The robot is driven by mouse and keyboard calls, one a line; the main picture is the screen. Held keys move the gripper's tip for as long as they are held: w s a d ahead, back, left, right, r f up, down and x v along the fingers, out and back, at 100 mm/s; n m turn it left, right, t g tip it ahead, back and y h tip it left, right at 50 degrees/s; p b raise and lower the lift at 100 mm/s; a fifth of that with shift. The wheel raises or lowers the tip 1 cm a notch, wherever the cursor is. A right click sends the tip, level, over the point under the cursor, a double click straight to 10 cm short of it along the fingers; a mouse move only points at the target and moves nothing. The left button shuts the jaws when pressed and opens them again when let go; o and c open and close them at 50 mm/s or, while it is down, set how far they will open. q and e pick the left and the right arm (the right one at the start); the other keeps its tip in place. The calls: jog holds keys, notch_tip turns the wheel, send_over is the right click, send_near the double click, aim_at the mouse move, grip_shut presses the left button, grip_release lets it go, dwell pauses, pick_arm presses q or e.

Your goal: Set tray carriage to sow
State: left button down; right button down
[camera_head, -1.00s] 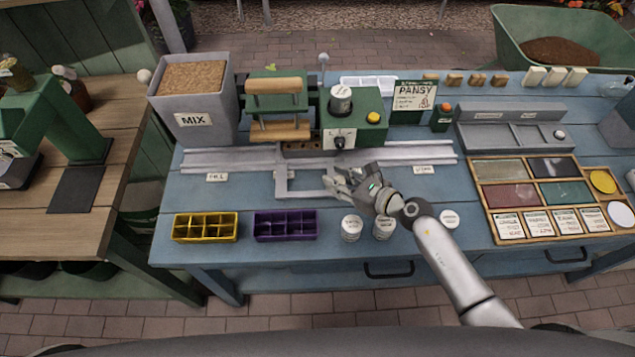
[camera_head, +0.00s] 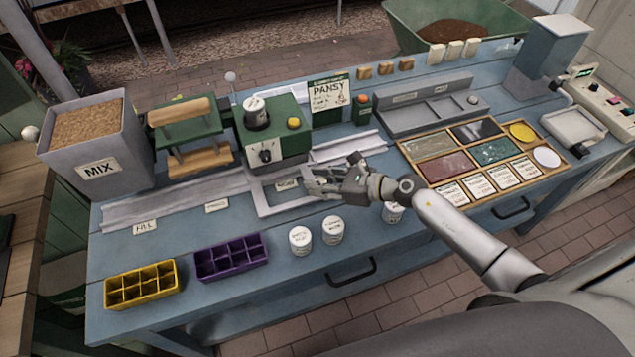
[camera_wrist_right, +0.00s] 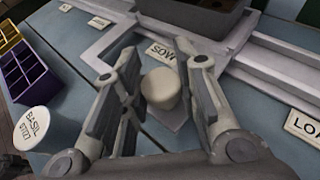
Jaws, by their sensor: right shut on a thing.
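The tray carriage (camera_head: 262,203) is a pale grey frame on the bench rail, in front of the green seeding machine (camera_head: 272,140). The SOW label (camera_head: 287,184) lies inside the frame's opening; it also shows in the wrist view (camera_wrist_right: 168,55). My right gripper (camera_head: 320,185) is at the frame's right front side. In the wrist view its fingers stand on both sides of a cream knob (camera_wrist_right: 161,87), and it is shut on this carriage knob. A dark tray (camera_wrist_right: 190,12) shows at the top of the wrist view. My left gripper is not in view.
The rail (camera_head: 165,203) runs left past the FILL label (camera_head: 145,227) and PRESS label (camera_head: 215,206). Yellow (camera_head: 141,284) and purple (camera_head: 231,257) cell trays and white jars (camera_head: 301,240) stand in front.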

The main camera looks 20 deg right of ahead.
jog(key=c, duration=1.1)
grip_release()
jog(key=shift+c, duration=0.2)
jog(key=v, duration=1.2)
